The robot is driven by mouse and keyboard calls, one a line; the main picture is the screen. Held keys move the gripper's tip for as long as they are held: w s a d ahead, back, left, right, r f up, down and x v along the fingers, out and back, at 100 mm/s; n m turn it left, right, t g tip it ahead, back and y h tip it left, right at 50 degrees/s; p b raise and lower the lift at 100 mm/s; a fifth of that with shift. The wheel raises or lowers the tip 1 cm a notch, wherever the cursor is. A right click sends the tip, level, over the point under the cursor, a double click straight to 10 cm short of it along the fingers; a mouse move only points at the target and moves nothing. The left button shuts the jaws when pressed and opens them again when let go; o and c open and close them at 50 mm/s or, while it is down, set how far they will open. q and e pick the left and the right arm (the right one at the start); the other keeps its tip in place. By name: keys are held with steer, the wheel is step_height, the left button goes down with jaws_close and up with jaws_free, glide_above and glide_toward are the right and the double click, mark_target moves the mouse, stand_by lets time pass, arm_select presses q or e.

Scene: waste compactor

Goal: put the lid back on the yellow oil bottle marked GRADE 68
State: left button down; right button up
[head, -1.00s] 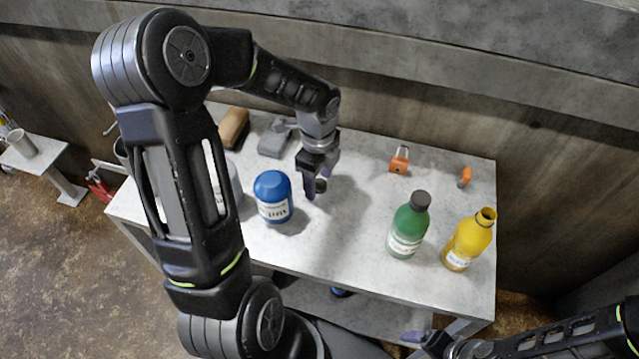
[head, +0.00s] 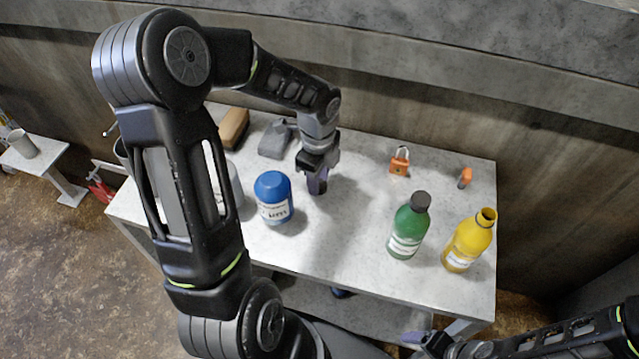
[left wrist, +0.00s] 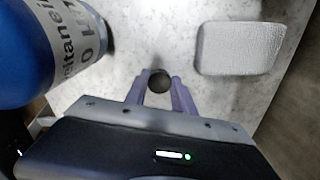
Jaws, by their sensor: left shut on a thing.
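The yellow oil bottle (head: 468,241) stands upright at the right end of the table with its mouth open and no lid on it; its label is too small to read. My left gripper (head: 317,186) is low over the table, right of the blue jar. In the left wrist view its fingers (left wrist: 159,90) are shut on a small dark round lid (left wrist: 159,81).
A green bottle (head: 408,227) with a dark cap stands just left of the yellow one. A blue jar (head: 272,198) is close beside my left gripper. A grey block (head: 275,139), an orange padlock (head: 399,161) and a small orange item (head: 465,177) lie farther back. The table's middle is clear.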

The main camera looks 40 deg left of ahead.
mark_target(323, 183)
arm_select(q)
steer(key=shift+r, duration=0.1)
step_height(323, 183, up, 10)
stand_by(0.5)
stand_by(0.5)
steer(key=w+d+f+n, duration=0.2)
steer(key=w+d+n, duration=0.8)
steer(key=n, duration=0.6)
steer(key=d, duration=0.2)
steer(key=shift+w+d+n, duration=0.2)
steer(key=shift+d+n, duration=0.2)
